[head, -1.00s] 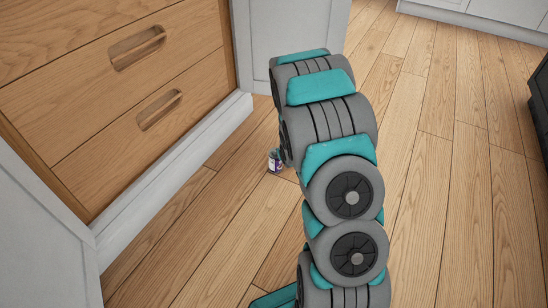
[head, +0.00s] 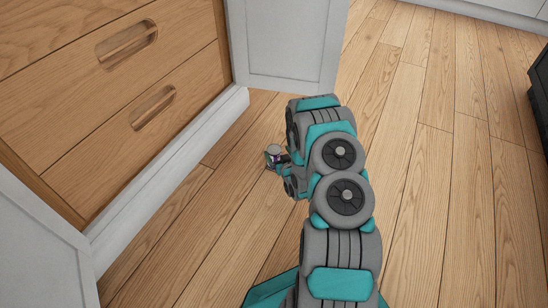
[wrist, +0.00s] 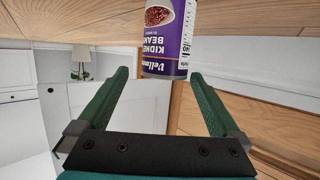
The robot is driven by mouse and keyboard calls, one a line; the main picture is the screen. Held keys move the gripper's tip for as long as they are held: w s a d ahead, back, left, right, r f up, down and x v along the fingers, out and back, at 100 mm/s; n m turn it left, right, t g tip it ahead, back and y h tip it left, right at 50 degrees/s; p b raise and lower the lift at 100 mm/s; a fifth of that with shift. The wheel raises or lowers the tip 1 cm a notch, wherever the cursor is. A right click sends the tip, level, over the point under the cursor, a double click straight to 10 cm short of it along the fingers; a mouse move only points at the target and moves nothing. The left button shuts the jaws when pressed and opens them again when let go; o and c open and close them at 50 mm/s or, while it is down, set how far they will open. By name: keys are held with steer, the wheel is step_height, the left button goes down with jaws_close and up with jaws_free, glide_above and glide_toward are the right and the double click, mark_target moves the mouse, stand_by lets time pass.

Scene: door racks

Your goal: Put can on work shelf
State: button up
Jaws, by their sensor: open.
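The can, with a purple kidney-beans label, stands on the wooden floor beside the drawer unit. In the head view, the can (head: 272,151) is small and partly hidden by my gripper and arm. In the wrist view, the can (wrist: 168,38) appears upside down at the top centre, its upper part cut off by the frame. My gripper (wrist: 160,75) is open, with a green finger on either side of the can's line and the can just beyond the fingertips. No contact is visible. I cannot identify a work shelf in these views.
A wooden drawer unit (head: 130,60) with a white base stands at left, close to the can. A white cabinet panel (head: 290,45) is behind my arm. A dark unit (head: 540,85) is at the right edge. The floor (head: 440,180) right of my arm is clear.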

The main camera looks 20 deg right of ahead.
mark_target(272, 146)
steer(key=x, duration=0.3)
steer(key=b+x, duration=0.1)
steer(key=x, duration=0.1)
steer(key=shift+w+a+f, duration=0.1)
steer(key=shift+w+a, duration=0.05)
steer(key=shift+a, duration=0.15)
steer(key=shift+w+d+f, duration=0.1)
steer(key=shift+w, duration=0.45)
jaws_close()
